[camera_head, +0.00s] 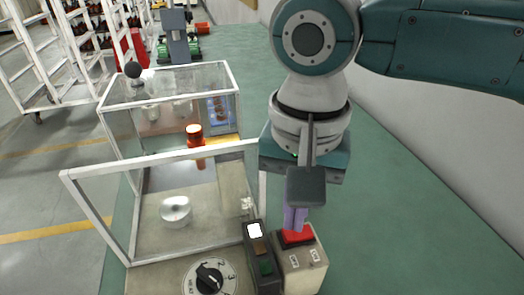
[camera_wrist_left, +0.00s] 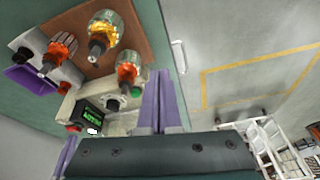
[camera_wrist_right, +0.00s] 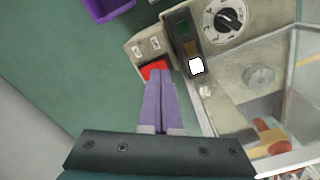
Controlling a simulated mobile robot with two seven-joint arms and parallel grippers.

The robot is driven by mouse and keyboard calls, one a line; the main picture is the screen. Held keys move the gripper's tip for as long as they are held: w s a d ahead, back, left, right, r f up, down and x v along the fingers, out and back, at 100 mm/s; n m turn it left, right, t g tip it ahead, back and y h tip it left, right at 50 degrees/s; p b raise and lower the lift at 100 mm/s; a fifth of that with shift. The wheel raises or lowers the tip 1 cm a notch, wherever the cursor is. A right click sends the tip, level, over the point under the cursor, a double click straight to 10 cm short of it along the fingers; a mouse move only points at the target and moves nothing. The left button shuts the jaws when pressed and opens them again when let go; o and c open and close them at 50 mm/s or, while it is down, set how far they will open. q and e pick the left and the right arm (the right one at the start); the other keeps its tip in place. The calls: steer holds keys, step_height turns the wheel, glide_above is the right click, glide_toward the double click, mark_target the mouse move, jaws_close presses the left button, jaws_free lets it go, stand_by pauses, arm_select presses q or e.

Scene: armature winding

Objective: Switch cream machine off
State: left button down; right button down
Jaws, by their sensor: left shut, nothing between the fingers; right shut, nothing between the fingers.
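The machine in front of me has a hinged clear cover (camera_head: 150,185) in a white frame, a black dial (camera_head: 209,278) and a dark switch panel (camera_head: 262,262). A white light (camera_head: 255,231) glows on that panel. Beside it is a cream box with a red button (camera_head: 298,238). My right gripper (camera_head: 295,222) is shut and empty, pointing down with its purple fingertips at the red button; in the right wrist view the tips overlap the button (camera_wrist_right: 154,70), and I cannot tell whether they press it. My left gripper (camera_wrist_left: 160,80), seen only in its wrist view, is shut and empty.
The green bench (camera_head: 400,200) is clear to the right.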

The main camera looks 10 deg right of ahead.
steer(key=shift+f+b, duration=0.35)
steer(key=shift+f, duration=0.4)
step_height(320, 180, up, 7)
steer(key=p, duration=0.9)
stand_by(0.6)
steer(key=s+a+n, duration=0.1)
steer(key=s+a+n+y, duration=0.1)
steer(key=s+a, duration=0.1)
steer(key=s+a+f+n, duration=0.1)
steer(key=s+a, duration=0.1)
steer(key=shift+a+y, duration=0.1)
steer(key=shift+y, duration=0.3)
steer(key=s+a+r+n+t+y, duration=0.1)
steer(key=s+a+n+y, duration=0.1)
steer(key=s+n, duration=0.15)
steer(key=s+d+r+n+t+h, duration=0.15)
steer(key=s+d, duration=0.25)
steer(key=d, duration=0.4)
steer(key=s+d+r+t+h, duration=0.15)
steer(key=s+d, duration=0.25)
steer(key=d, duration=0.4)
step_height(320, 180, up, 38)
steer(key=p, duration=3.7)
steer(key=shift+a+f+h, duration=0.25)
steer(key=shift+a+h, duration=0.05)
steer(key=shift+a, duration=0.05)
